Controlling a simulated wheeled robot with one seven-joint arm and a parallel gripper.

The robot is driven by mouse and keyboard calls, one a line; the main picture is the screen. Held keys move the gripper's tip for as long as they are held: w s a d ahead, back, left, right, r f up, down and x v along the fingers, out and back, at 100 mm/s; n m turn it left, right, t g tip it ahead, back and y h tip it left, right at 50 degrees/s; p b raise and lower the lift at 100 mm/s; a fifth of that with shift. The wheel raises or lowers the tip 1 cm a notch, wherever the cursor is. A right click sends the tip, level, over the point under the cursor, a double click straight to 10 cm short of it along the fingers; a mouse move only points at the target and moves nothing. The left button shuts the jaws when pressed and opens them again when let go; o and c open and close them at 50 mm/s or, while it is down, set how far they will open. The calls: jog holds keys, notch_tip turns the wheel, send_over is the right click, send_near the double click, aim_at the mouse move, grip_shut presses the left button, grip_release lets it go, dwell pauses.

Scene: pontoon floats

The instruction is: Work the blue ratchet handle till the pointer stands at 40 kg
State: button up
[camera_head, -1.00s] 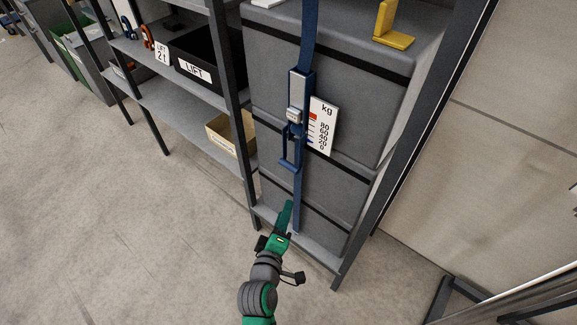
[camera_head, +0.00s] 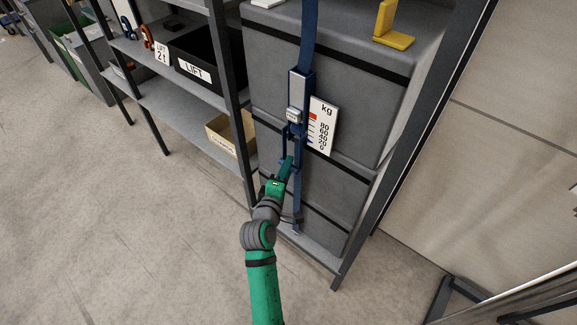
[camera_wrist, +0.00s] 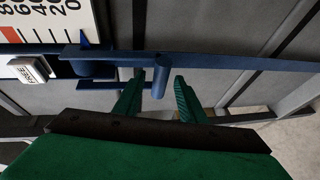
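The blue ratchet handle (camera_head: 283,158) hangs low on the blue strap in front of the grey stacked boxes. In the wrist view its round grip bar (camera_wrist: 160,76) lies between the two green fingertips, with a gap visible on each side. My gripper (camera_head: 287,168) is open at the handle; it also shows in the wrist view (camera_wrist: 159,92). The white kg scale (camera_head: 321,127) stands right of the ratchet. The small blue pointer (camera_wrist: 85,38) is at the zero end of the scale.
A dark shelf post (camera_head: 239,110) stands left of the boxes (camera_head: 335,190), and shelves hold a black LIFT bin (camera_head: 195,69) and a cardboard box (camera_head: 220,136). The floor at left is clear.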

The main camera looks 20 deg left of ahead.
jog(key=shift+w+f, duration=0.2)
jog(key=shift+w, duration=0.85)
grip_shut()
jog(key=shift+a, duration=0.1)
jog(key=shift+s, duration=0.1)
